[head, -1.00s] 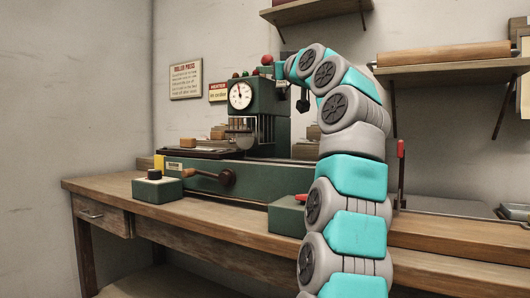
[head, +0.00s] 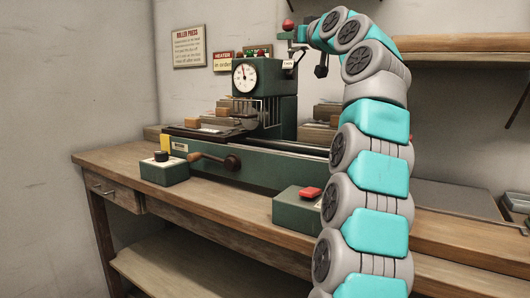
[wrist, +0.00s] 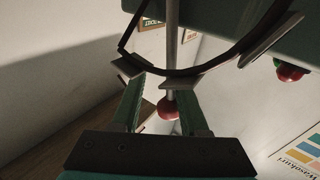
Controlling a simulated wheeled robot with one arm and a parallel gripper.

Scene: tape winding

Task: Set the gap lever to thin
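The green press (head: 275,110) stands on the bench with a round white dial (head: 244,77) on its front. A red ball knob (head: 288,25) shows above the press, next to my gripper (head: 300,38); I take it for the gap lever's knob. In the wrist view a pale rod (wrist: 172,40) ends in a red ball (wrist: 168,108) that appears between my two fingers (wrist: 158,82). The fingers stand apart, and I cannot tell whether either touches the rod. A small pale label (head: 288,64) is on the press below; its wording is too small to read surely.
A green box with a red button (head: 309,193) and one with a black knob (head: 162,157) sit on the wooden bench (head: 240,212). A crank handle (head: 208,157) sticks out in front. Another red knob (wrist: 290,72) shows at the right in the wrist view.

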